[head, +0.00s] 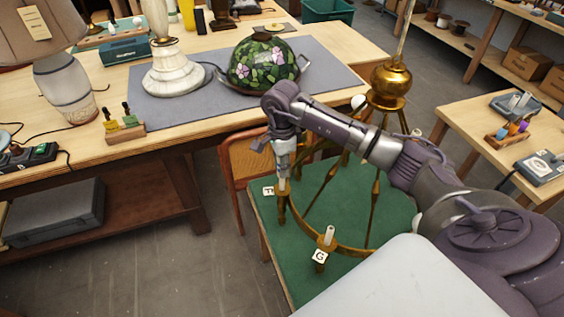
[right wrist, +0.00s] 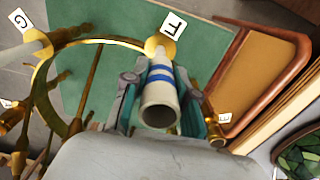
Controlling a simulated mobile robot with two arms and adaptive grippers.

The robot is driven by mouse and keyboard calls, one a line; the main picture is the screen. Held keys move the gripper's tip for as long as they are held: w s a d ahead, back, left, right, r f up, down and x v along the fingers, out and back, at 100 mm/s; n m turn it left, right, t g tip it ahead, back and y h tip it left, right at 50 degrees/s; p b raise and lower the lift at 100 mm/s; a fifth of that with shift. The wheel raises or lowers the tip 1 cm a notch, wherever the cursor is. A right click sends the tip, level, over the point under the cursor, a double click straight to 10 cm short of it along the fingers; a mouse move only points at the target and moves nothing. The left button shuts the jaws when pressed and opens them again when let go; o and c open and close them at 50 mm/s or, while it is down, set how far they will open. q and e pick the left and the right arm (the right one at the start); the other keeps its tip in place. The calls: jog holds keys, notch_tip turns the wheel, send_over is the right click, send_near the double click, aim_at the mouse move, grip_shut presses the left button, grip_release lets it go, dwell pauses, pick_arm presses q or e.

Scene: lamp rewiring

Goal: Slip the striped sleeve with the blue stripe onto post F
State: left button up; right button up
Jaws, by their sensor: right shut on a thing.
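The white sleeve with blue stripes (right wrist: 161,90) is between the fingers of my right gripper (right wrist: 160,100), which is shut on it. Its open near end faces the wrist camera. Its far end meets the gold cup of post F (right wrist: 160,46), beside the F label (right wrist: 173,23). In the head view my right gripper (head: 283,160) points down with the sleeve above post F (head: 281,208) at the left of the brass ring. I cannot tell whether the sleeve is around the post's tip. My left gripper is not in view.
Post G (head: 328,235) carries a pale upright tube on the near ring. The E label (right wrist: 225,118) lies close beside my right gripper. The green-topped table (head: 272,232) bears the brass frame. A wooden chair (head: 238,160) and the workbench with a stained-glass shade (head: 262,64) stand beyond.

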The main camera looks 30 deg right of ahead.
aim_at(282, 189)
jog(key=shift+f+b, duration=0.35)
jog(key=shift+f, duration=0.5)
jog(key=shift+f+b, duration=0.75)
jog(key=shift+f, duration=0.65)
jog(key=shift+f+b, duration=0.8)
jog(key=shift+f+b, duration=0.1)
jog(key=shift+b, duration=0.25)
jog(key=o, duration=0.8)
jog(key=shift+o, duration=0.2)
notch_tip(282, 189, up, 12)
jog(key=shift+r, duration=0.1)
